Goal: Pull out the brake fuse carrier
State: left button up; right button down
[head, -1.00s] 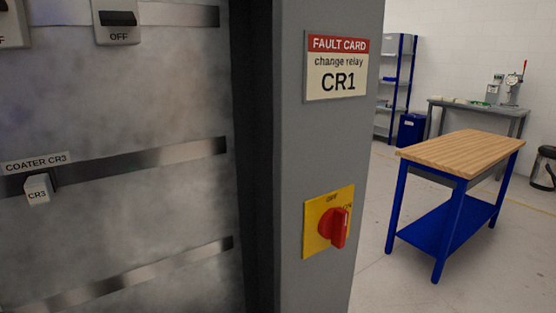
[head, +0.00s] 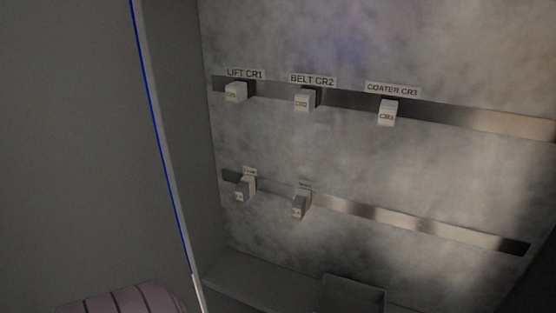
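Two small light fuse carriers stick out from the lower rail inside the cabinet: a left one (head: 244,189) and a right one (head: 299,206). Each has a small label above it, too small and blurred to read, so I cannot tell which is the brake one. Both are seated on the rail. Neither of my grippers is in the head view.
The upper rail (head: 448,115) carries relays labelled LIFT CR1 (head: 236,92), BELT CR2 (head: 304,102) and COATER CR3 (head: 387,114). A dark box (head: 351,293) sits at the cabinet bottom. A grey panel (head: 80,130) fills the left. A ribbed purplish thing (head: 125,302) shows bottom left.

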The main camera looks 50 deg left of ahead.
aim_at(299, 203)
jog(key=u, duration=1.4)
